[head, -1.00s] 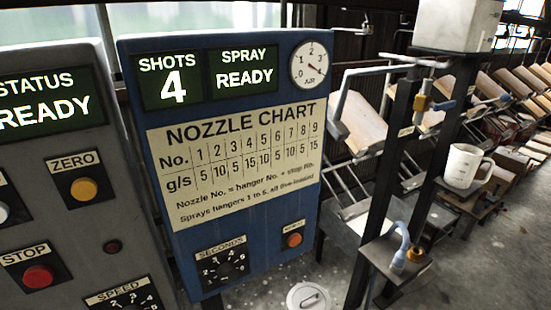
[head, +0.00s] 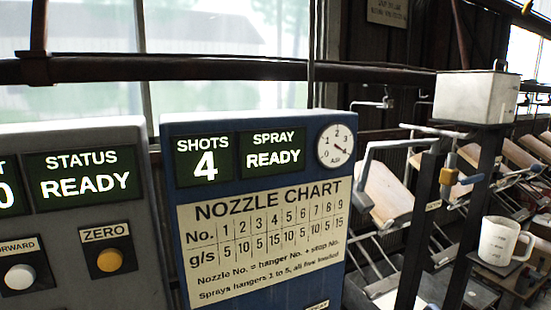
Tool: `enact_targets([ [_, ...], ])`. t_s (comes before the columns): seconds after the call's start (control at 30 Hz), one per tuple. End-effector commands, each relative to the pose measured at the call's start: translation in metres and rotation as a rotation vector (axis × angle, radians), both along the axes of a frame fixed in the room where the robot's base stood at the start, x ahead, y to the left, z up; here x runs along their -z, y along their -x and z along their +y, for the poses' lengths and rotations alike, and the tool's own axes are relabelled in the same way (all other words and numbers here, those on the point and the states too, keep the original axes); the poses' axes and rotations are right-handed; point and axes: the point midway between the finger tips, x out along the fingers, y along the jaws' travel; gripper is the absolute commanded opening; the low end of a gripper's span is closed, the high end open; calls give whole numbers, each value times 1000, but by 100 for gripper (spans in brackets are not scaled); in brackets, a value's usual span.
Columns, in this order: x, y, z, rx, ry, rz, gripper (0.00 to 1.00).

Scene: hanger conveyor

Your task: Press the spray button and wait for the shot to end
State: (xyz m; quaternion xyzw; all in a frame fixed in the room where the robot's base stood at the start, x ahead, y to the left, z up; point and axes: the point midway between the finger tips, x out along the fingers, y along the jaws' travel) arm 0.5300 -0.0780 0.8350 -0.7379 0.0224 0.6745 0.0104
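The blue spray panel (head: 250,290) stands in the middle of the head view. Its displays read SHOTS 4 (head: 205,160) and SPRAY READY (head: 272,152). My gripper is not in view.
A grey panel (head: 70,255) at left shows STATUS READY, with an orange ZERO button (head: 110,260) and a white FORWARD button (head: 19,277). At right are a dark post stand (head: 415,235), a white box (head: 477,97), a white jug (head: 499,240) and hanging boards (head: 389,193).

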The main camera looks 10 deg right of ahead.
Motion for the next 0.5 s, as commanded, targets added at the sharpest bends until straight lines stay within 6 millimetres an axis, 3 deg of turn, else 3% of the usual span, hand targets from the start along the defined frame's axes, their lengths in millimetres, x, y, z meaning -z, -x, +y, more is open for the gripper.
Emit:
enact_targets([
  [0.07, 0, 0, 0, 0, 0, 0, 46],
  [0.5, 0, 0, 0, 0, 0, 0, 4],
])
